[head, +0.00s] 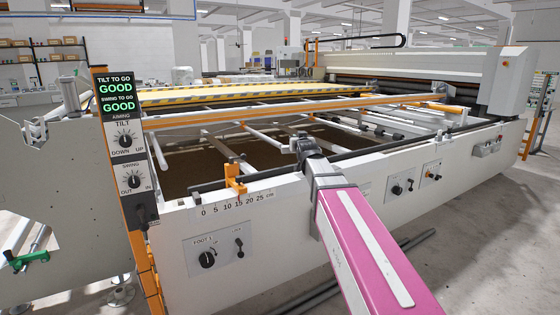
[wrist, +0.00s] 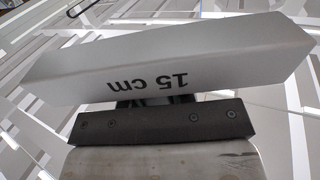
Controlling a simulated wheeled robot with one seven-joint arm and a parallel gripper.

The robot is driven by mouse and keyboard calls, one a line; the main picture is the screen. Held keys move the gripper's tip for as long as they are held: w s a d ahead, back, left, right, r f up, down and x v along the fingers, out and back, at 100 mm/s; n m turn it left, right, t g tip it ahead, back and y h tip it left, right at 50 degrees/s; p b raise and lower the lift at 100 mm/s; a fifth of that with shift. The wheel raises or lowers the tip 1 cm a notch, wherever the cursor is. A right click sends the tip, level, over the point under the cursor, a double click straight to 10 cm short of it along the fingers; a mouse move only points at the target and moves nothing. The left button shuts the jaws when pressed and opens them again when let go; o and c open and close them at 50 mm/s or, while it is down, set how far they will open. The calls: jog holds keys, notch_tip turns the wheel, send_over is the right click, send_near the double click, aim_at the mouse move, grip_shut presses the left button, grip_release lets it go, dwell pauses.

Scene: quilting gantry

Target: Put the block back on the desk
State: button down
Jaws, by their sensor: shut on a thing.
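A pale grey block (wrist: 170,68) marked "15 cm" fills the upper part of the wrist view, its lettering upside down. My gripper (wrist: 158,99) is shut on it, and the fingers are mostly hidden beneath the block. In the head view my gripper (head: 304,145) is over the machine's front rail, at the end of my pink arm. I cannot clearly tell the block from the pale bars behind it there. No desk can be made out for certain.
The quilting machine's white front panel (head: 330,215) and orange rail (head: 280,111) span the view. A scale with an orange pointer (head: 234,181) is left of my arm. A display (head: 116,92) reads "GOOD" twice.

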jog(key=s+d+r+m+h, duration=0.1)
jog(key=d+r+h, duration=0.1)
jog(key=d, duration=0.9)
jog(key=shift+d, duration=0.2)
jog(key=shift+s+d+r, duration=0.1)
